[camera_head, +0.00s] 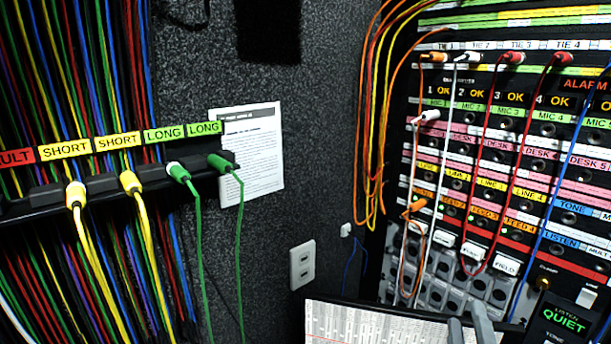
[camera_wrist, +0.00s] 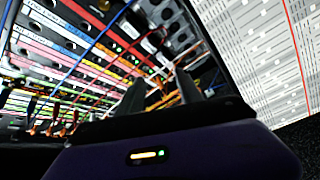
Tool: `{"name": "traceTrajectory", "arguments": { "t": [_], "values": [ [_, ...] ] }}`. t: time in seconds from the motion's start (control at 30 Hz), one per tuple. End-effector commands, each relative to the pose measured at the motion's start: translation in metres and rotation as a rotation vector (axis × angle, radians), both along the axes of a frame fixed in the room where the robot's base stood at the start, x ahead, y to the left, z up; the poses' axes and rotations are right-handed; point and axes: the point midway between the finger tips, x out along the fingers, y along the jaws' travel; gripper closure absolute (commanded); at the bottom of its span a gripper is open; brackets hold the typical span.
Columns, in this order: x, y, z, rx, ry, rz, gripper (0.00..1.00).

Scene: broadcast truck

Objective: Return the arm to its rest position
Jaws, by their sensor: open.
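My gripper (camera_head: 469,331) shows at the bottom edge of the head view, its two grey fingers pointing up and standing a little apart, with nothing between them. In the wrist view the two fingers (camera_wrist: 158,95) are spread apart and empty. The patch panel (camera_head: 510,150) is beyond the gripper at the right of the head view and at the upper left of the wrist view (camera_wrist: 75,60). The rest of my arm is out of sight in the head view.
A cable holder (camera_head: 110,185) with yellow and green cords is on the left wall. Patch cords, including a blue cord (camera_head: 560,190), hang across the panel. A printed sheet (camera_head: 350,325) lies low beside my gripper. A dark wall (camera_head: 310,180) fills the middle.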

Motion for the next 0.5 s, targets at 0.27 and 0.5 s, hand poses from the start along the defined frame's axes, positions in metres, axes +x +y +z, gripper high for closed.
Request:
{"name": "traceTrajectory", "arguments": {
  "t": [0.27, 0.5],
  "values": [
    [-0.082, 0.056, -0.064, 0.418, -0.08, 0.263, 0.57],
    [-0.167, 0.079, -0.094, 0.761, -0.111, 0.367, 0.57]
  ]
}}
